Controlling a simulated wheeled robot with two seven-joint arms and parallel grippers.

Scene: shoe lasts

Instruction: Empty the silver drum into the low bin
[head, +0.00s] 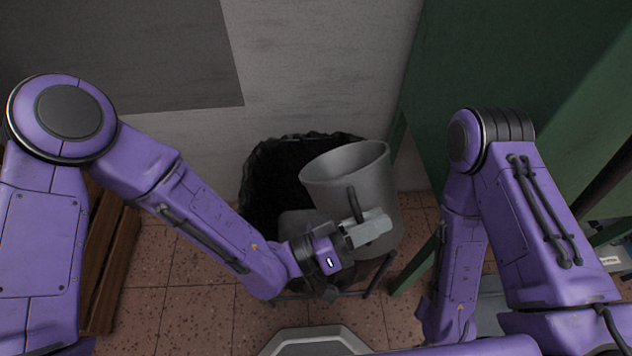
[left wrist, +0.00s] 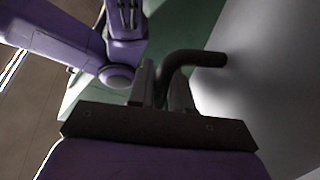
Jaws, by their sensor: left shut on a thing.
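The silver drum (head: 375,190) is a grey, open-topped cylinder, tilted with its mouth toward the upper left in the head view. My left gripper (head: 362,228) is shut on the drum's dark handle (head: 352,200). The left wrist view shows the handle (left wrist: 200,57) between the fingers, with the drum's grey wall (left wrist: 270,90) to the right. A low bin lined with a black bag (head: 262,180) stands just left of and behind the drum. The drum's mouth is beside the bin's opening. The drum's contents cannot be seen. My right gripper is not visible in the head view.
A pale wall (head: 310,70) rises behind the bin, and a green panel (head: 500,60) stands to the right. A dark stand (head: 372,284) shows below the drum. A wooden pallet-like thing (head: 108,260) lies at the left. Tiled floor (head: 190,290) is clear between.

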